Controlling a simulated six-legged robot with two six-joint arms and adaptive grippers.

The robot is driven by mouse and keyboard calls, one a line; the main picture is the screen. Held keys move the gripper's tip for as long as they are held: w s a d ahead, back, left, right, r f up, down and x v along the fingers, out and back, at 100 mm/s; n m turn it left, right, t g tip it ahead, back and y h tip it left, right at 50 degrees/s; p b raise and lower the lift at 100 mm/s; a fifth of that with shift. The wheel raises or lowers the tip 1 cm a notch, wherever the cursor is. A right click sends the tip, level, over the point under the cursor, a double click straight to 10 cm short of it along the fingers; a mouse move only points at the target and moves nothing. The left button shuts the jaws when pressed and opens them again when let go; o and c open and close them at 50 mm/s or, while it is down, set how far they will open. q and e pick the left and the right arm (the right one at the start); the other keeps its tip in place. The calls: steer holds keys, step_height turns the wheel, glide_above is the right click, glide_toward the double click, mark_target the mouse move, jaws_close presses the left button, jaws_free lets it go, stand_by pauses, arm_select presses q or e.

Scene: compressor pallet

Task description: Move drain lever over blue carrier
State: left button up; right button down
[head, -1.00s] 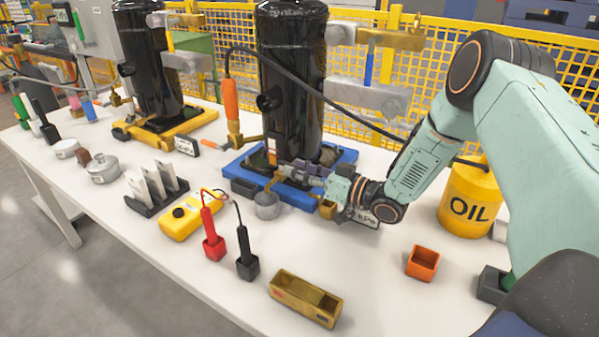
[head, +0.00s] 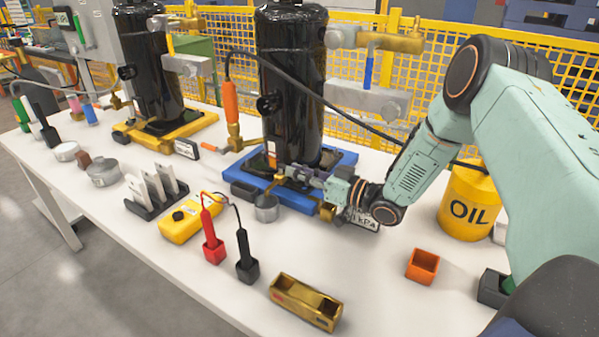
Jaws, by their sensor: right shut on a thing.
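The blue carrier (head: 240,188) is a flat blue base under the middle black compressor (head: 291,85). My right gripper (head: 290,172) is at the carrier's front, low against the compressor. Its fingers are shut on the small drain lever at a brass drain fitting (head: 277,181). The fingers hide most of the lever, so its exact angle cannot be told. A grey metal cup (head: 267,208) stands just below the fitting. My left gripper is not in view.
A gauge marked kPa (head: 362,219) is partly behind my right wrist. An oil can (head: 468,205), an orange box (head: 422,266), a brass tray (head: 305,301) and a yellow meter (head: 190,220) with red and black probes stand around.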

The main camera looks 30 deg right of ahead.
mark_target(281, 168)
steer(key=shift+a+h, duration=0.2)
steer(key=shift+h, duration=0.1)
steer(key=shift+s+a+m+t+h, duration=0.15)
steer(key=shift+a+m+t+h, duration=0.1)
steer(key=shift+m+t+h, duration=0.25)
steer(key=m+h, duration=0.1)
steer(key=h, duration=0.1)
steer(key=a+m+t+h+b, duration=0.1)
steer(key=m+h, duration=0.1)
steer(key=a+m+h+b, duration=0.1)
steer(key=h, duration=0.1)
steer(key=shift+s+h, duration=0.2)
steer(key=shift+h, duration=0.2)
steer(key=shift+a+m+h+b, duration=0.2)
steer(key=shift+m+h+b, duration=0.05)
steer(key=shift+m+h, duration=0.4)
steer(key=shift+a+m+h+b, duration=0.2)
steer(key=shift+m+h, duration=0.35)
steer(key=shift+h, duration=0.2)
steer(key=shift+w+r+m+h, duration=0.1)
steer(key=shift+m+h, duration=0.2)
steer(key=shift+h, duration=0.2)
steer(key=c, duration=1.5)
jaws_free()
steer(key=shift+o, duration=0.6)
